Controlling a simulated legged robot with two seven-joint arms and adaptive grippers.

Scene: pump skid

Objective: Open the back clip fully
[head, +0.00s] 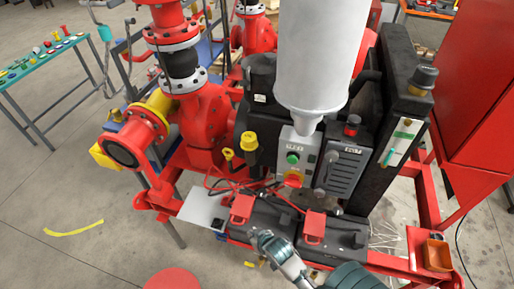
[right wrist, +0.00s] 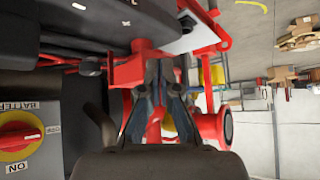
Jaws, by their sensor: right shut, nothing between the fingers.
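Two red clips sit on the black battery boxes in the head view, the left one (head: 242,207) and the right one (head: 314,227). I cannot tell for certain which is the back clip. My right gripper (head: 266,239) comes in from the bottom, in front of the boxes and between the two clips in the picture. In the right wrist view its fingers (right wrist: 163,92) are together and empty. A red clip (right wrist: 138,64) shows just beyond the fingertips, partly covered by them. I cannot tell whether they touch. My left gripper is out of view.
A control box with a red and yellow battery switch (head: 293,178) stands behind the black batteries (head: 268,220). Red cables run across the battery tops. A red frame rail (head: 385,262) and a small orange bin (head: 437,254) lie to the right. Open floor (head: 110,245) is at the left.

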